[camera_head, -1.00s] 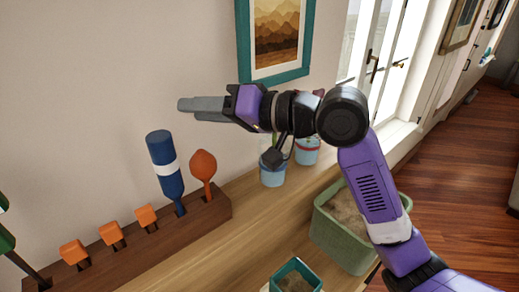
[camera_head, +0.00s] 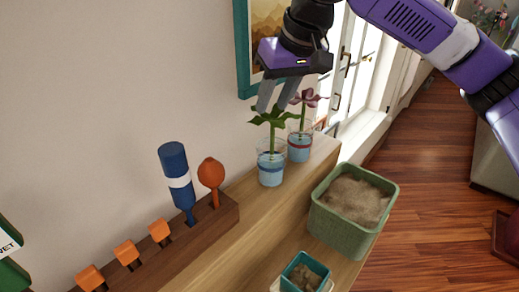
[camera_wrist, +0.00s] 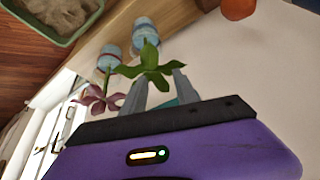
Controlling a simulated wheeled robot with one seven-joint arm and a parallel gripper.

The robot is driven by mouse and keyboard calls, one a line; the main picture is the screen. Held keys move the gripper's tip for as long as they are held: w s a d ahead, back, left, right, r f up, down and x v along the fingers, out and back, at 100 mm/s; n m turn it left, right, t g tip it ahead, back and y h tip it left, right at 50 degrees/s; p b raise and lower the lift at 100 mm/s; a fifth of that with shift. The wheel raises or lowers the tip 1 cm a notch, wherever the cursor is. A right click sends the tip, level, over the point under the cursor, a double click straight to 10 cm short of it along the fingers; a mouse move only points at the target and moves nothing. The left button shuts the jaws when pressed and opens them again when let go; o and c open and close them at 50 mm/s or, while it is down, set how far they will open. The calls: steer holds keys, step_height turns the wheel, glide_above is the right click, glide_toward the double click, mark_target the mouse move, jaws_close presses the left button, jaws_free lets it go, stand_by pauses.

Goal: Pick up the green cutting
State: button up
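The green cutting (camera_head: 271,122) stands upright in a clear and blue cup (camera_head: 271,170) on the wooden ledge by the wall. My gripper (camera_head: 274,108) points down just above its leaves, with two grey fingers apart and nothing held. In the wrist view the green cutting (camera_wrist: 150,68) shows just beyond the fingertips (camera_wrist: 159,74), its leaves between and in front of them. I cannot tell whether a finger touches a leaf. A reddish-purple cutting (camera_head: 305,101) stands in a second cup (camera_head: 300,146) just behind to the right; it also shows in the wrist view (camera_wrist: 98,100).
A green planter of soil (camera_head: 340,222) and a small teal pot (camera_head: 303,275) stand on the lower shelf at right. A dark wooden rack (camera_head: 190,238) holds a blue tool (camera_head: 176,175) and orange-handled tools (camera_head: 211,174). A framed picture (camera_head: 243,50) hangs behind my gripper.

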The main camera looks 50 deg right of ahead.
mark_target(273, 119)
steer(key=shift+g+h, duration=0.3)
steer(key=shift+s+d+p+x, duration=0.1)
steer(key=shift+d+p+x, duration=0.1)
steer(key=shift+x, duration=1)
steer(key=shift+s+d+p+x, duration=0.1)
steer(key=shift+d+p+x, duration=0.1)
steer(key=shift+x, duration=1)
steer(key=shift+s+d+p+x, duration=0.1)
steer(key=shift+d+p+x, duration=0.1)
steer(key=shift+x, duration=1)
jaws_close()
